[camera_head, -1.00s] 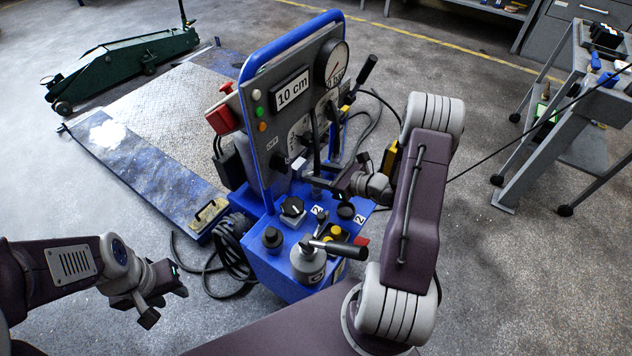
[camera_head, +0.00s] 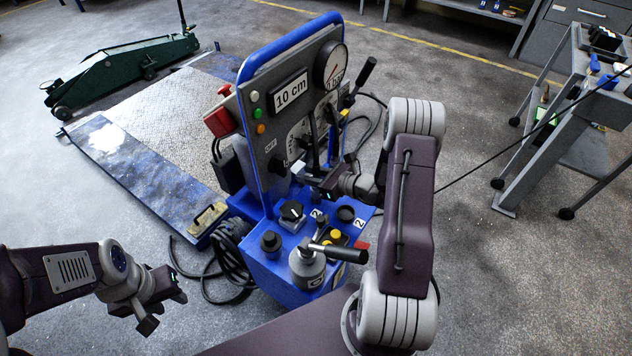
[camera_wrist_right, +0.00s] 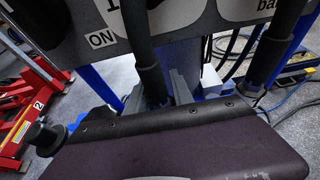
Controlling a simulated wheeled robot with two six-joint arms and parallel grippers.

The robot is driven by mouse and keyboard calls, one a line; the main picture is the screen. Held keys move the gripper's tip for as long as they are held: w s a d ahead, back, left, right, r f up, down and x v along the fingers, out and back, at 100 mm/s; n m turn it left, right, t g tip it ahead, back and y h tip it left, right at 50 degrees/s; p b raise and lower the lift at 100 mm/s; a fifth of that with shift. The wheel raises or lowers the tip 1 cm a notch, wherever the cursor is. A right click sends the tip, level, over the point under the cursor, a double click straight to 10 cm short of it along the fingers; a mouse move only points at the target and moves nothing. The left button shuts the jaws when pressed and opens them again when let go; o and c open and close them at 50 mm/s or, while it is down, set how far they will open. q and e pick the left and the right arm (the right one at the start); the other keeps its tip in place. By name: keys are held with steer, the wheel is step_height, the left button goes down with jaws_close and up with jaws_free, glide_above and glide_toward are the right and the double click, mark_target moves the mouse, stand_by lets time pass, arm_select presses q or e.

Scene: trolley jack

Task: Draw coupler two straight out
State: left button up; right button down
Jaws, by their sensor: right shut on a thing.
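The blue machine has an upright grey panel (camera_head: 268,140) with a gauge. Black hose-like couplers hang at its front: one on the left (camera_head: 312,135) and one on the right (camera_head: 333,140). My right gripper (camera_head: 318,184) is low in front of them, partly hidden by its own wrist. In the right wrist view its grey fingers are shut around the lower part of the left black coupler (camera_wrist_right: 147,55); the other coupler (camera_wrist_right: 280,40) stands apart to the right. I cannot read which number belongs to the held one. My left gripper (camera_head: 163,309) is open and empty, left of the machine.
The machine's blue deck (camera_head: 275,282) carries knobs, small levers, "2" labels and a grey cylinder with a black handle (camera_head: 340,252). Black cables (camera_head: 225,268) coil on the floor. A green trolley jack (camera_head: 120,65) stands behind; a grey cart (camera_head: 540,145) stands right.

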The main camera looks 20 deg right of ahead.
mark_target(316, 164)
steer(key=shift+r+p, duration=1.85)
steer(key=shift+r, duration=0.65)
